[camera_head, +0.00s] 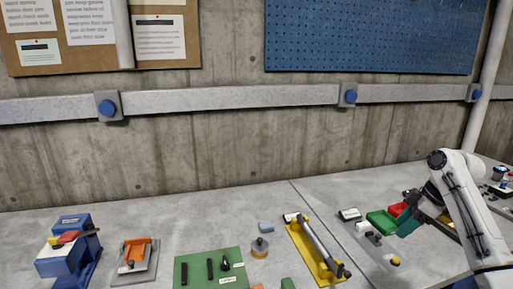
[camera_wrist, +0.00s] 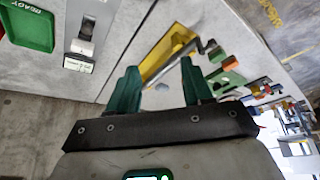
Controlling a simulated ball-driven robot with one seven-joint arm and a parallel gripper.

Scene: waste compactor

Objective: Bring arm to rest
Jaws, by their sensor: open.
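My gripper (camera_head: 408,224) is at the right of the head view, at the end of my white arm, which bends down over the grey worktop (camera_head: 170,225). In the wrist view my gripper (camera_wrist: 157,75) shows two dark green fingers spread apart, with nothing held between them. The fingers appear above the worktop and apart from the objects on it. The yellow fixture (camera_wrist: 169,45) shows beyond the gap between the fingers. My arm hides part of the worktop at the right.
A green tray (camera_head: 381,222) and a red tray (camera_head: 398,209) are close to my gripper. The yellow fixture with a grey bar (camera_head: 318,250), a green mat (camera_head: 230,254), an orange device (camera_head: 136,252) and a blue device (camera_head: 66,258) stand farther left. The concrete wall (camera_head: 220,150) rises behind.

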